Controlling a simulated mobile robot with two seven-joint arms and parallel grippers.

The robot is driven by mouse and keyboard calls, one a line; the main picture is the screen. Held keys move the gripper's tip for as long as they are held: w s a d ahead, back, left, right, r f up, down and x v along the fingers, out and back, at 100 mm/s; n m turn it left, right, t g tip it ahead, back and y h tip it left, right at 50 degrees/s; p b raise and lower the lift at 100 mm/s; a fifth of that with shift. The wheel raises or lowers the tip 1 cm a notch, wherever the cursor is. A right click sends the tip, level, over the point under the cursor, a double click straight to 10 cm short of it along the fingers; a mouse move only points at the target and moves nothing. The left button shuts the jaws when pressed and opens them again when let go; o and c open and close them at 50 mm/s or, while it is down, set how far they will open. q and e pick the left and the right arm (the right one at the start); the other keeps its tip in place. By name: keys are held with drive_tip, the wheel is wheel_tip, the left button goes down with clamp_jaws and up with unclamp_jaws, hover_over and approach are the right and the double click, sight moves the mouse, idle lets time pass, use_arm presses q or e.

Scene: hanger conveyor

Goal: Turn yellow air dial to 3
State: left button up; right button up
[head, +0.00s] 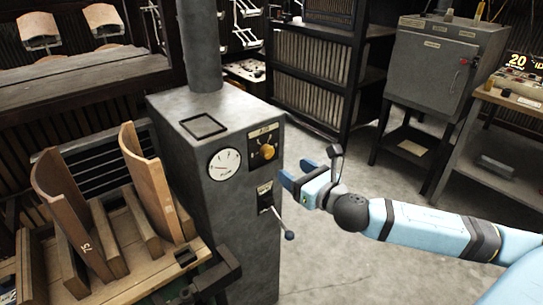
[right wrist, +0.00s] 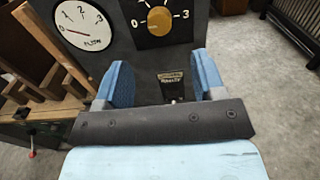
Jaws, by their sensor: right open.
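The yellow air dial (head: 267,151) sits on a black plate on the front of the grey machine cabinet. It also shows at the top of the right wrist view (right wrist: 159,20), with 0 at its left and 3 at its right. I cannot tell clearly which mark its pointer is on. My right gripper (head: 297,174) is open and empty, in front of the cabinet, to the right of the dial and slightly below it, apart from it. In the right wrist view its blue fingers (right wrist: 164,78) stand apart below the dial. My left gripper is not in view.
A round white gauge (head: 224,164) is left of the dial, its needle near the low end. A ball-ended lever (head: 288,235) sticks out below the dial. Curved wooden pieces (head: 150,185) stand on a bench at left. The floor right of the cabinet is clear.

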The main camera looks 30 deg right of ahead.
sight(270, 154)
drive_tip(key=w, duration=0.9)
drive_tip(key=shift+w+a, duration=0.15)
drive_tip(key=shift+a, duration=0.2)
drive_tip(key=c, duration=0.9)
